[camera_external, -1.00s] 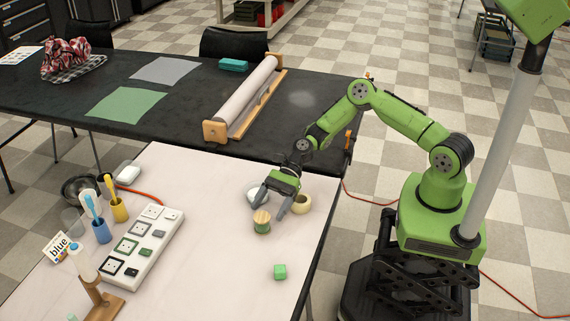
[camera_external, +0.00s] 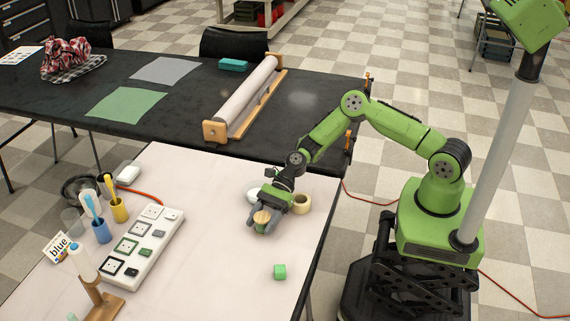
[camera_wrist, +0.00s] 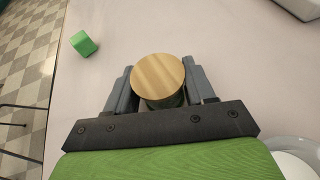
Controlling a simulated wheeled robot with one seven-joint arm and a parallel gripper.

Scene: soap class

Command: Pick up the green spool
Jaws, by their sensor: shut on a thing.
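The green spool has a round pale wooden top (camera_external: 262,217) and stands upright on the white table. In the wrist view the spool (camera_wrist: 160,78) is between my two grey fingers, with its wooden top facing the camera and a little green showing below it. My gripper (camera_external: 262,224) is low at the table and shut on the spool, one finger on each side; it also shows in the wrist view (camera_wrist: 160,88). Most of the green body is hidden by the fingers and the top. I cannot tell whether the spool's base touches the table.
A green cube (camera_external: 280,272) lies in front of the spool. A cream ring-shaped roll (camera_external: 302,203) is close to my gripper's right, and a white dish (camera_external: 255,194) is behind it. A white socket panel (camera_external: 142,247) and cups stand left. The table's middle is clear.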

